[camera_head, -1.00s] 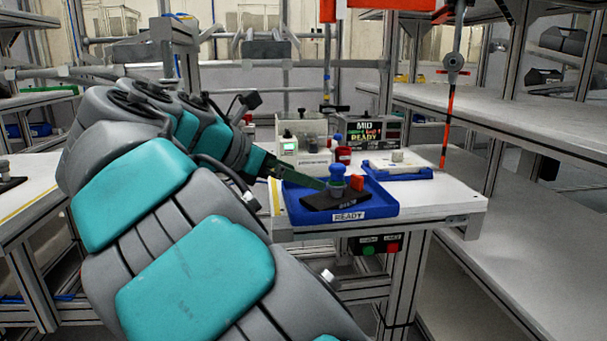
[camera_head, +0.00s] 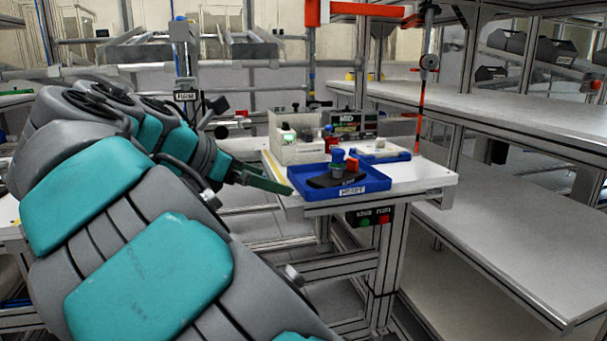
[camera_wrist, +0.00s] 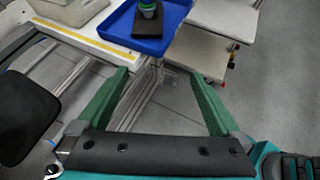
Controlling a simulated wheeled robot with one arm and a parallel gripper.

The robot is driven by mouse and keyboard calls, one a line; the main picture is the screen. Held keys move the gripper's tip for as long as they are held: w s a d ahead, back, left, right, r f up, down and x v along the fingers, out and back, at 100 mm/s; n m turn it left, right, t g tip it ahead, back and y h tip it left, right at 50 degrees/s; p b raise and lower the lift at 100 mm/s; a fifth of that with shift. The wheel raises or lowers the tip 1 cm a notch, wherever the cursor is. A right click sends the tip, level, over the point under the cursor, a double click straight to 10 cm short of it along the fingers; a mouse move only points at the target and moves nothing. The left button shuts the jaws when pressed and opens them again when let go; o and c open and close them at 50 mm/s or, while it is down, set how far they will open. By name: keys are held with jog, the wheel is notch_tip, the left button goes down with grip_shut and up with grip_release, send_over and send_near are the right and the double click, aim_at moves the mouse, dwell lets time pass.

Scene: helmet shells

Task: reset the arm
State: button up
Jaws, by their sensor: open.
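My gripper (camera_head: 272,184) has green fingers and points right in the head view, just off the left edge of the work table (camera_head: 420,178). In the wrist view my gripper (camera_wrist: 165,85) shows both fingers spread wide with nothing between them. The floor and frame bars lie below. My teal and grey arm (camera_head: 150,270) fills the left of the head view.
A blue tray (camera_head: 375,184) labelled READY holds a black pad (camera_head: 325,182) with a blue-topped green item (camera_head: 337,160). A display box (camera_head: 352,123) stands behind. Red and green buttons (camera_head: 374,219) sit under the front edge. Long shelves (camera_head: 520,105) stand at right.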

jog(key=s+d+f+m+g+y, duration=0.1)
jog(key=s+d+f+m+g, duration=0.1)
jog(key=s+d+f+m, duration=0.45)
jog(key=s+d+f+m+g+y, duration=0.1)
jog(key=d+f+m+g, duration=0.15)
jog(key=d, duration=0.65)
jog(key=s+d+f+m+g+y, duration=0.1)
jog(key=s+d+f+m+g, duration=0.1)
jog(key=s+d+f+m, duration=0.45)
jog(key=s+f+m+g+y, duration=0.1)
jog(key=s+f+m+y, duration=0.1)
jog(key=s+f+m, duration=0.3)
jog(key=s+f+m+g+y, duration=0.2)
jog(key=s+f, duration=0.7)
jog(key=s, duration=0.5)
jog(key=m+y, duration=0.1)
jog(key=m, duration=0.1)
jog(key=shift+d+f+m+y, duration=0.2)
jog(key=shift+d+m+y, duration=0.05)
jog(key=shift+m+y, duration=0.1)
jog(key=shift+g, duration=0.25)
